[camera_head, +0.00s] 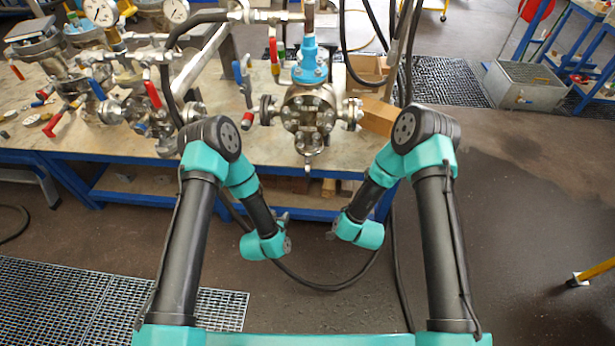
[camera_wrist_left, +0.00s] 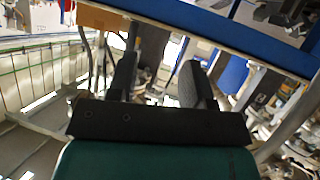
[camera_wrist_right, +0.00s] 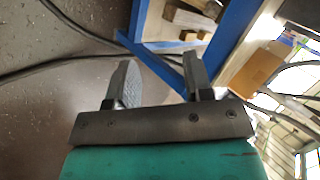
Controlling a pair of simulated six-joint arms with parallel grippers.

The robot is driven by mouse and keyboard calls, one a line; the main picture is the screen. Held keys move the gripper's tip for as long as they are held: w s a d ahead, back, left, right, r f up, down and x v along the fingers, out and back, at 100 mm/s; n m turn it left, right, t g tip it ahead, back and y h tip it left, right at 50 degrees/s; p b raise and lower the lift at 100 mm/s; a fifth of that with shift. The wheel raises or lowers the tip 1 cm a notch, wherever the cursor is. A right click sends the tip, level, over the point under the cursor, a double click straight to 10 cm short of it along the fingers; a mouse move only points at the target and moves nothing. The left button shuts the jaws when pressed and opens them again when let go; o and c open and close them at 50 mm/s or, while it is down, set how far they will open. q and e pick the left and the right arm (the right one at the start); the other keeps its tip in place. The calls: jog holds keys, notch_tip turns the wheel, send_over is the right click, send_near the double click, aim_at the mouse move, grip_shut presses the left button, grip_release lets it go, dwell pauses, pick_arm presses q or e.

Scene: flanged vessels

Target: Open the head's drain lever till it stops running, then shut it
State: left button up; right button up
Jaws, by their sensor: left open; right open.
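A flanged metal vessel (camera_head: 308,112) with a blue fitting (camera_head: 310,65) on top stands at the front of the bench, centre of the head view. Left of it are a red lever (camera_head: 274,56), a blue lever (camera_head: 238,72) and a red-ended handle (camera_head: 247,120). I cannot tell which is the drain lever, or see any running liquid clearly. My left gripper (camera_wrist_left: 160,72) is open and empty. My right gripper (camera_wrist_right: 155,68) is open and empty. Both hang low in front of the bench, apart from the vessel; their fingers are barely visible in the head view.
The bench (camera_head: 110,165) has a blue frame. More flanged vessels with gauges and red levers (camera_head: 152,95) crowd its left side. A cardboard box (camera_head: 379,117) stands right of the vessel. Black hoses hang behind and loop below my wrists. Floor grating (camera_head: 60,300) lies at lower left.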

aim_at(307, 178)
pick_arm(q)
jog(key=w+d+m+t, duration=0.1)
jog(key=w+d+t, duration=0.1)
jog(key=d+t, duration=0.3)
jog(key=shift+w+d+r+h, duration=0.15)
jog(key=shift+d+r+h, duration=0.15)
jog(key=shift+r+h, duration=0.1)
pick_arm(e)
jog(key=s+d+r+n+g, duration=0.2)
jog(key=s+n, duration=0.1)
jog(key=s, duration=0.3)
jog(key=s+d+r+n+g+y, duration=0.1)
jog(key=s+d+r+n+g, duration=0.1)
jog(key=s, duration=0.5)
jog(key=s+d+r+n+g+y, duration=0.1)
jog(key=s+d+r+n+g, duration=0.2)
jog(key=s+r+n, duration=0.1)
jog(key=s+n, duration=0.1)
jog(key=s, duration=0.1)
jog(key=shift+s+d+n, duration=0.25)
jog(key=shift+s+n, duration=0.15)
pick_arm(q)
jog(key=shift+w, duration=0.1)
jog(key=x, duration=1.7)
jog(key=shift+w, duration=0.15)
jog(key=shift+c, duration=0.4)
grip_shut()
